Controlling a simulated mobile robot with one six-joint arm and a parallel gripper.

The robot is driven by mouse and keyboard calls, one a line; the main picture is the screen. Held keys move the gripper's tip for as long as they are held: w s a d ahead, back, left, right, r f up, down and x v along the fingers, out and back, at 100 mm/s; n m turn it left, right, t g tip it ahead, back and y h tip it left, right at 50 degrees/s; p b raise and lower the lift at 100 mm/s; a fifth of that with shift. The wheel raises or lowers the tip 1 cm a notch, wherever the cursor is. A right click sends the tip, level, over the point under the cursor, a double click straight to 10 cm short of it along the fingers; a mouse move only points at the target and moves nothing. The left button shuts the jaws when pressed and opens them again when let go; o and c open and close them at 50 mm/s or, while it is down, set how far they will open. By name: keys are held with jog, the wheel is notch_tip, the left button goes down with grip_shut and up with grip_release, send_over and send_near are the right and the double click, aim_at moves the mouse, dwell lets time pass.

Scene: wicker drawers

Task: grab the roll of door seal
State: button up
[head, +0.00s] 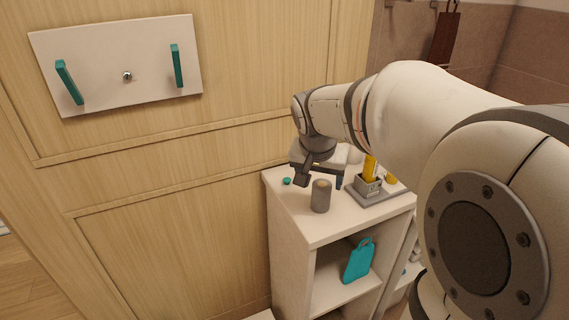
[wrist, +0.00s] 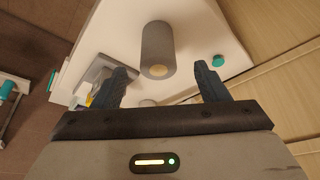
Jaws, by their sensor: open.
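The roll of door seal looks to be the grey upright cylinder (head: 321,196) with a tan centre, standing on the top of the white shelf unit near its front left. In the wrist view the grey roll (wrist: 158,45) lies ahead of the fingertips, roughly centred between them. My gripper (head: 308,178) is just behind and left of the roll in the head view, pointing down. In the wrist view my gripper (wrist: 164,72) is open, with nothing between its fingers. It appears apart from the roll.
A small teal cap (head: 287,181) lies left of the roll. A grey holder (head: 368,187) with a yellow item stands to the right on the white shelf unit (head: 330,232). A wooden panel wall borders the left.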

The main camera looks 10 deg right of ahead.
aim_at(321, 194)
jog(key=shift+w+d+f, duration=0.35)
jog(key=shift+w+f, duration=0.1)
jog(key=shift+w, duration=0.1)
jog(key=shift+w+d+f, duration=0.1)
jog(key=shift+w+f, duration=0.05)
jog(key=shift+f, duration=0.2)
jog(key=x, duration=0.6)
jog(key=shift+s+f, duration=0.2)
jog(key=c, duration=1.1)
